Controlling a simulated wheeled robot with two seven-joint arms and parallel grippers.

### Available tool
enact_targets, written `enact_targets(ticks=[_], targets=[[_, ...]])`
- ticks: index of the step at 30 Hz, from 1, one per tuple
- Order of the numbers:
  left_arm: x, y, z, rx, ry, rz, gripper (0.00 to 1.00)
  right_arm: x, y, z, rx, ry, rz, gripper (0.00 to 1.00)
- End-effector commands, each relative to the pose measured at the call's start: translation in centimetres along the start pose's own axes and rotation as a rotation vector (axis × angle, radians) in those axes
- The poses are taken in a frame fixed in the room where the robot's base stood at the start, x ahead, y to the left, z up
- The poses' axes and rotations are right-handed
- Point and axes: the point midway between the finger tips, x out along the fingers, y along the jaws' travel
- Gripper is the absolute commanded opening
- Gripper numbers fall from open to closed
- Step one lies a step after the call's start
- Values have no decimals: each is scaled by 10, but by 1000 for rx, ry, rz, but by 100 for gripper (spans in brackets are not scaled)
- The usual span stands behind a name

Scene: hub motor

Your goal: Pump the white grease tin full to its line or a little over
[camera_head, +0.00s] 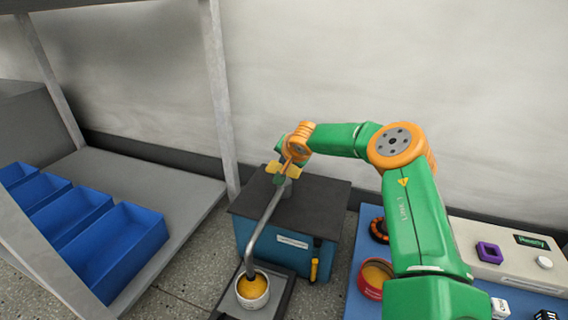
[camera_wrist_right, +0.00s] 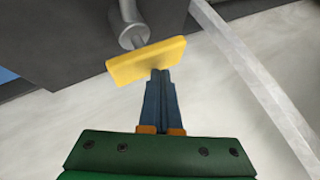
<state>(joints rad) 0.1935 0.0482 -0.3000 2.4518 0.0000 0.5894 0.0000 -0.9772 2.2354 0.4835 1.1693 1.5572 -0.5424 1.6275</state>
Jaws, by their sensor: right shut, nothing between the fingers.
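The white grease tin (camera_head: 253,304) stands on a dark tray under the pump spout, with yellow grease inside. Its fill line cannot be made out. The grease pump (camera_head: 265,243) is a blue box with a dark top and a bent grey spout pipe (camera_head: 264,225). A yellow pump handle (camera_head: 292,169) sits above the box and also shows in the right wrist view (camera_wrist_right: 147,60). My right gripper (camera_wrist_right: 161,72) is shut and empty, its fingertips at the yellow bar's edge; whether they touch cannot be told. My left gripper is out of view.
Blue bins (camera_head: 117,250) stand on a shelf at left, beside a grey post (camera_head: 219,95). At right, a blue mat (camera_head: 357,299) holds a red tin (camera_head: 374,279), a black-orange ring and a grey panel (camera_head: 520,262). A wall stands behind.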

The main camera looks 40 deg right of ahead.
Motion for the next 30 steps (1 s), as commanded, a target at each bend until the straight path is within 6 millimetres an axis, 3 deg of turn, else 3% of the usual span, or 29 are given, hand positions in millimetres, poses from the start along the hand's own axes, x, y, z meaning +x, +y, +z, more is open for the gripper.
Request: enact_targets(ticks=[14, 30], targets=[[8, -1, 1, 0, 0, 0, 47, -8, -6, -6, 1, 1, -2, 0], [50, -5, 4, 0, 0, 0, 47, -42, -31, -31, 0, 1, -2, 0]])
